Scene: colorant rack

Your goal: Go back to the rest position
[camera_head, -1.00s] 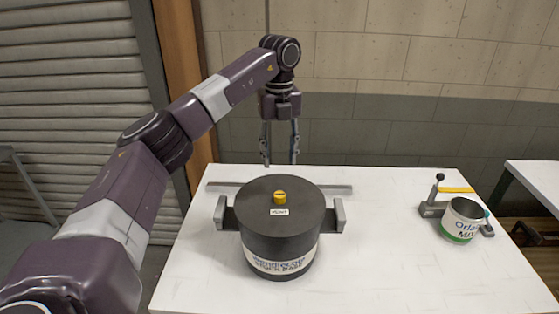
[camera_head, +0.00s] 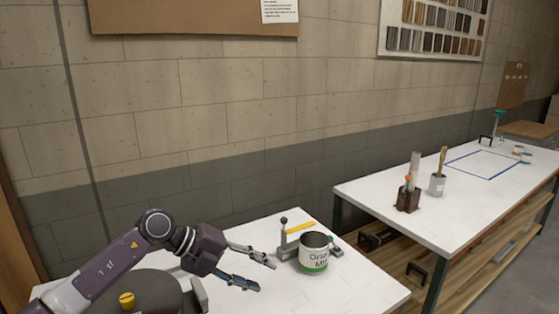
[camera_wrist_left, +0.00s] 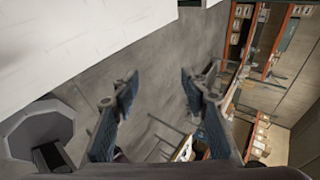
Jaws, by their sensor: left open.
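My left gripper (camera_head: 266,273) is open and empty in the head view. It reaches in from the left over the white table, to the left of the small can. In the left wrist view its two fingers (camera_wrist_left: 154,88) stand apart with nothing between them, and grey floor shows beyond. My right gripper is not in view.
A white can (camera_head: 314,253) sits by a clamp with a yellow bar (camera_head: 300,227). A second bench (camera_head: 400,205) at right holds a brown holder (camera_head: 408,200) and a brush pot (camera_head: 437,185).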

